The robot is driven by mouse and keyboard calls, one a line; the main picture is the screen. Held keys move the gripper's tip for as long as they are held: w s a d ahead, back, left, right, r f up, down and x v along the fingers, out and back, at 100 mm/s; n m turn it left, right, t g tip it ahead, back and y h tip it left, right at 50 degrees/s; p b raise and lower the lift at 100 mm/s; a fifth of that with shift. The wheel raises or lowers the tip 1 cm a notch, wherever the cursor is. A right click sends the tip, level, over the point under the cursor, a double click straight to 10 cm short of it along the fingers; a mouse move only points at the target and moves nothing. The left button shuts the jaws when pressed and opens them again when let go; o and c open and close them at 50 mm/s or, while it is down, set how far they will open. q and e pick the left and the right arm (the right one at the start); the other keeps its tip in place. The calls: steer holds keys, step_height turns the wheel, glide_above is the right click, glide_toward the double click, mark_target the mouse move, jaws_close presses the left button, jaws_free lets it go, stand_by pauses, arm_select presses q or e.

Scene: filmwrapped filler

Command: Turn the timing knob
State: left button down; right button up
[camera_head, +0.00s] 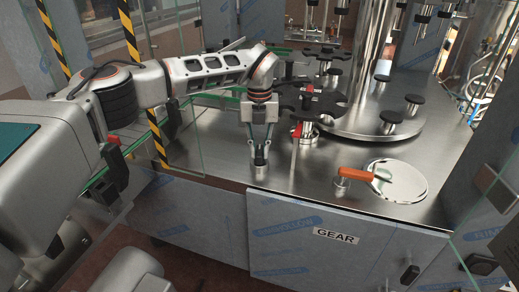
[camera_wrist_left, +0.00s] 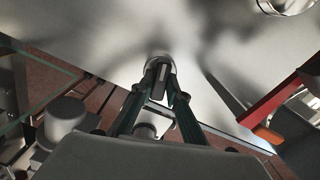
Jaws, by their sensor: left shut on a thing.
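The timing knob (camera_head: 260,171) is a short metal cylinder with a dark top. It stands upright near the front edge of the steel machine table, above the GEAR panel. In the left wrist view the knob (camera_wrist_left: 160,66) shows a dark grip bar in a round metal base. My left gripper (camera_head: 261,148) points straight down over the knob. Its fingertips are shut on the knob's dark upper part, one on each side. The fingers partly cover the knob in both views. My right gripper is not in view.
A black star wheel (camera_head: 318,98) and a red bar (camera_head: 295,153) stand behind and right of the knob. An orange handle (camera_head: 354,174) lies beside a round metal plate (camera_head: 403,181) at right. A clear panel (camera_head: 187,140) stands at left.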

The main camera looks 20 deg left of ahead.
mark_target(259, 150)
arm_select(q)
steer(key=shift+m, duration=1.5)
steer(key=c, duration=2)
jaws_free()
steer(key=shift+o, duration=0.2)
steer(key=shift+r, duration=0.1)
step_height(259, 150, up, 12)
